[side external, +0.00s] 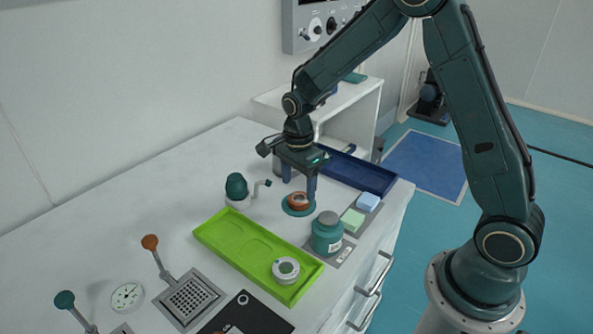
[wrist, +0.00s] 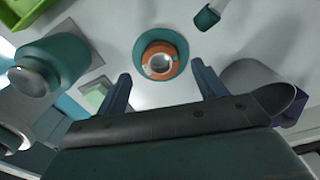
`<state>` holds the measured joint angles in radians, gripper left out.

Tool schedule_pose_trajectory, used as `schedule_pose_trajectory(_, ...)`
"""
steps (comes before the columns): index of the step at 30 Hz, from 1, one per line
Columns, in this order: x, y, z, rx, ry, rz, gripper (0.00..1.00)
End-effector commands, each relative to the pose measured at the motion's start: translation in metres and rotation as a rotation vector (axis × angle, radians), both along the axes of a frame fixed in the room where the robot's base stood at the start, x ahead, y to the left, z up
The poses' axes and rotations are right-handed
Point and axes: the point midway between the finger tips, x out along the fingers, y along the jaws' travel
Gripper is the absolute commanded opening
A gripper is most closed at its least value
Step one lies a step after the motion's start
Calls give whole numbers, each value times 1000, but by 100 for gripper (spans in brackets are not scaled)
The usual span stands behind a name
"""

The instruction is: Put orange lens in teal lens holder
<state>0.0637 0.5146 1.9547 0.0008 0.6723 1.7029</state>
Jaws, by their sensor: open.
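The orange lens (side external: 298,200), a short orange ring with a pale centre, sits on a flat round teal piece, apparently the teal lens holder (side external: 285,208), on the white table. In the wrist view the orange lens (wrist: 160,61) lies inside the outline of the teal holder (wrist: 146,42). I cannot tell how deep it is seated. My gripper (side external: 299,183) is above and just behind them, fingers pointing down, open and empty. In the wrist view my gripper (wrist: 160,77) has its two fingers spread either side of the orange lens, apart from it.
A teal jar (side external: 327,234) and green and blue blocks (side external: 368,201) stand close on the right. A dark blue tray (side external: 358,174) is behind. A lime tray (side external: 235,246) with a grey ring (side external: 286,268) is in front. A dark teal bulb-shaped item (side external: 236,188) stands left.

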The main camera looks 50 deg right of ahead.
Motion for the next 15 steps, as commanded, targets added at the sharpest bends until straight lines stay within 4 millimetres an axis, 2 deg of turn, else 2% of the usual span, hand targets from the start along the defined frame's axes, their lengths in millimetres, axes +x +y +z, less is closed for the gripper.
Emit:
schedule_pose_trajectory(9,1,0,54,0,-5,0,70)
schedule_pose_trajectory(15,1,0,76,0,-2,0,70)
